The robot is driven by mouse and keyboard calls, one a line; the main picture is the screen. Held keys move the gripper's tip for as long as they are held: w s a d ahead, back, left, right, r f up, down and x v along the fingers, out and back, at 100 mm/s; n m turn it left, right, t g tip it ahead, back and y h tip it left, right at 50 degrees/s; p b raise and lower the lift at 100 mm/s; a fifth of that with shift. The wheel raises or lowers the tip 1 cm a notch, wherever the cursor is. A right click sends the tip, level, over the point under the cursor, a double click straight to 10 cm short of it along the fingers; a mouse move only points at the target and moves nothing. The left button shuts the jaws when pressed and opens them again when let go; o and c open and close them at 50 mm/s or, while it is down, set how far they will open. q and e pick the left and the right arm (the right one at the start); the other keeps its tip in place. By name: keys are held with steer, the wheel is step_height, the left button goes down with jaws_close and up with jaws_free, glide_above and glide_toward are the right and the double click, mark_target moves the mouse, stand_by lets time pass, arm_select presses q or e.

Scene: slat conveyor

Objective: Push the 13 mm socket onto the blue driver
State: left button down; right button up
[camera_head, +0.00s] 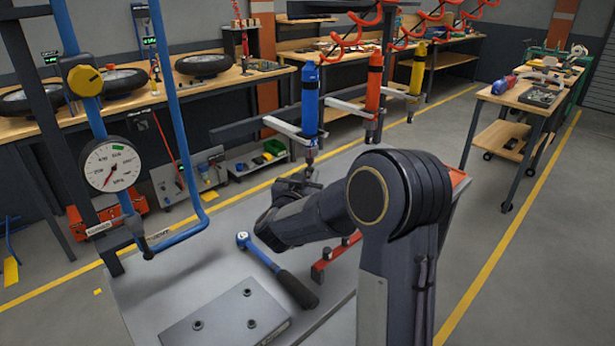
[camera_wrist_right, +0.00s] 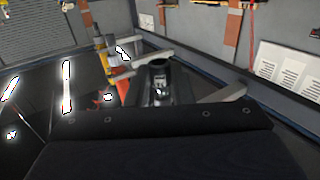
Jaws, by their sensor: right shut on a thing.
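The blue driver (camera_head: 310,100) hangs upright in a light bracket, its dark nose and thin tip pointing down. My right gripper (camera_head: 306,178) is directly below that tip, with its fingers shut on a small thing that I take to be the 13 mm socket. My arm and fingers mostly hide it in the head view. The right wrist view shows a shiny metal piece (camera_wrist_right: 160,88) just below a dark round part. I cannot tell whether socket and driver tip touch or how far they overlap. My left gripper is not in view.
Red (camera_head: 373,90) and yellow (camera_head: 417,70) drivers hang to the right. A red rail (camera_head: 335,257) with small pieces, a blue-headed ratchet (camera_head: 278,270) and a bolted plate (camera_head: 225,322) lie on the grey table below. A blue pipe frame with a gauge (camera_head: 112,165) stands left.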

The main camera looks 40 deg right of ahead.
steer(key=shift+r+p, duration=0.8)
steer(key=shift+r, duration=0.1)
stand_by(0.6)
steer(key=o, duration=1.4)
steer(key=shift+c, duration=0.2)
steer(key=s+a+n+t+y, duration=0.1)
steer(key=s+a+n+y, duration=0.15)
steer(key=a+y, duration=0.3)
steer(key=s+a+r+n+t+y, duration=0.1)
steer(key=s+a+n+t+y, duration=0.1)
steer(key=s+a+y, duration=0.4)
steer(key=s+a+n+t+y, duration=0.1)
steer(key=a+n+y, duration=0.1)
steer(key=a+y, duration=0.35)
steer(key=s+a+f+n+g, duration=0.1)
steer(key=s+a+f+g, duration=0.1)
steer(key=s, duration=0.5)
steer(key=s+a+f+g+y, duration=0.1)
steer(key=s+a+f+g, duration=0.1)
steer(key=s+f+g, duration=0.2)
steer(key=s+a+f+n+g, duration=0.1)
steer(key=s+a+f+g, duration=0.1)
steer(key=s, duration=0.8)
steer(key=shift+a+f+n+g+y, duration=0.35)
steer(key=shift+a+f+g, duration=0.1)
steer(key=shift+a, duration=0.15)
